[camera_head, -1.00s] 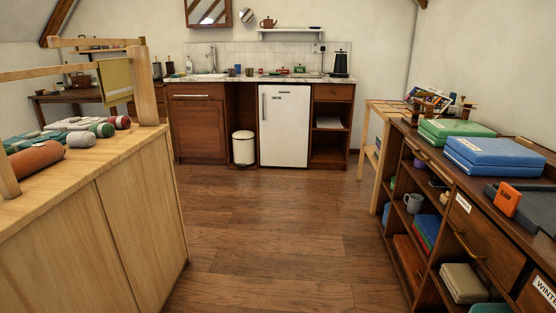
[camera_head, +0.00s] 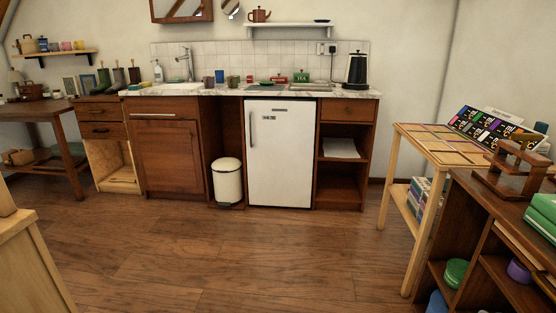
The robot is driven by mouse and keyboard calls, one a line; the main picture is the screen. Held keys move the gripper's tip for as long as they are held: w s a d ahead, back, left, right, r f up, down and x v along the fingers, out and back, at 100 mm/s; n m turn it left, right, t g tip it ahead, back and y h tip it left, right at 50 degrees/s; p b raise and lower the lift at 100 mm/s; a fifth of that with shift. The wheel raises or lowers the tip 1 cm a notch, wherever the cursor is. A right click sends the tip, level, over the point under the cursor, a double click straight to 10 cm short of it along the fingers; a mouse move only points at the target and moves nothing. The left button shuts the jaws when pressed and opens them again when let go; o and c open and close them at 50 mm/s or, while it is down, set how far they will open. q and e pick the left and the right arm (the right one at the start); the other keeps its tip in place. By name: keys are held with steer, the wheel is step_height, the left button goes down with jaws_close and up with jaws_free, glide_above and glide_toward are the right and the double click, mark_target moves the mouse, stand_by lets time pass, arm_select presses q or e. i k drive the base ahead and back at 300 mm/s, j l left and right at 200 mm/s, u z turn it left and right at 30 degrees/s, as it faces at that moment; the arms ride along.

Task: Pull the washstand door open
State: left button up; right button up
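The washstand (camera_head: 250,91) stands against the back wall, with a pale marble-like top, a sink and a tap (camera_head: 186,63). Its brown wooden door (camera_head: 170,159) is at the left, below the sink, and looks shut. A pale horizontal bar handle (camera_head: 153,115) runs along the panel just above the door. A white fridge door (camera_head: 278,153) with a dark vertical handle is right of the middle. Neither of my grippers is in view.
A white bin (camera_head: 228,181) stands between the wooden door and the fridge. Open wooden floor (camera_head: 200,250) lies ahead. A light wooden cabinet (camera_head: 30,265) is at lower left; a slatted stand (camera_head: 425,165) and dark shelf unit (camera_head: 500,240) are at right.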

mark_target(168, 152)
steer(key=i+u, duration=0.15)
steer(key=i, duration=0.4)
steer(key=i+u, duration=0.2)
steer(key=i, duration=0.4)
steer(key=i+l+u, duration=0.15)
steer(key=i, duration=0.4)
steer(key=i+l+u, duration=0.15)
steer(key=i, duration=0.4)
